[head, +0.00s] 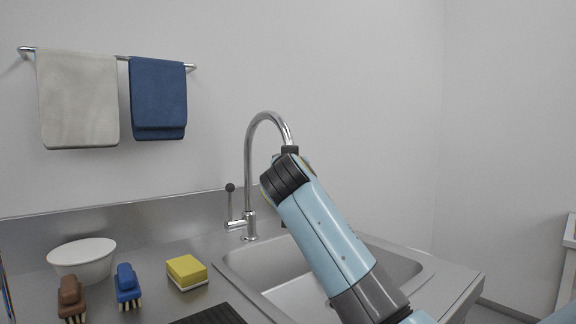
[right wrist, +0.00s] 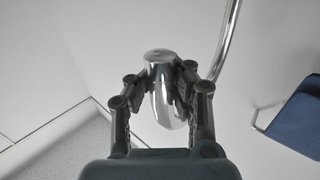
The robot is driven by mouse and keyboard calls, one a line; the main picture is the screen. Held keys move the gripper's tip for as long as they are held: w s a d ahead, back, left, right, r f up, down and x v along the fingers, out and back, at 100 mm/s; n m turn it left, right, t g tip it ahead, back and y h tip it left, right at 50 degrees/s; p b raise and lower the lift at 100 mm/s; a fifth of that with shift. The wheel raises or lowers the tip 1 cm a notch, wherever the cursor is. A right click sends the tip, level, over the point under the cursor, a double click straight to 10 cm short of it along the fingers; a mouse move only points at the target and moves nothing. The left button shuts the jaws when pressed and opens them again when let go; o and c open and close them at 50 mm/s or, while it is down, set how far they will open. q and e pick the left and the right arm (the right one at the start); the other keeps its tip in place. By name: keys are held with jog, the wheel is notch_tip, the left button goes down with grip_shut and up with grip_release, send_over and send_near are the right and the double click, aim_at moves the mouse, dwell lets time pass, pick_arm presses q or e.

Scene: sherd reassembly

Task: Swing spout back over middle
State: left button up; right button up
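The chrome spout (head: 263,118) rises from the faucet base (head: 250,226) behind the sink and arcs over to the right and toward me. Its end is hidden in the head view by my right gripper (head: 290,152). In the right wrist view, the spout's end (right wrist: 165,105) sits between the two fingers of my right gripper (right wrist: 166,80), and the pads appear to touch it on both sides. The steel basin (head: 232,268) lies below, partly covered by my right arm. My left gripper is not in view.
A faucet lever (head: 230,200) stands left of the spout. A white bowl (head: 82,258), brown brush (head: 70,298), blue brush (head: 127,285) and yellow sponge (head: 187,271) are on the counter at left. A grey towel (head: 78,100) and blue towel (head: 158,98) hang on the wall.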

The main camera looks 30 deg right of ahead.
jog(key=o, duration=0.4)
jog(key=shift+s+d, duration=0.25)
jog(key=shift+s, duration=0.25)
jog(key=o, duration=0.3)
jog(key=shift+w, duration=0.1)
jog(key=shift+o, duration=0.2)
jog(key=shift+a, duration=0.25)
jog(key=v, duration=0.7)
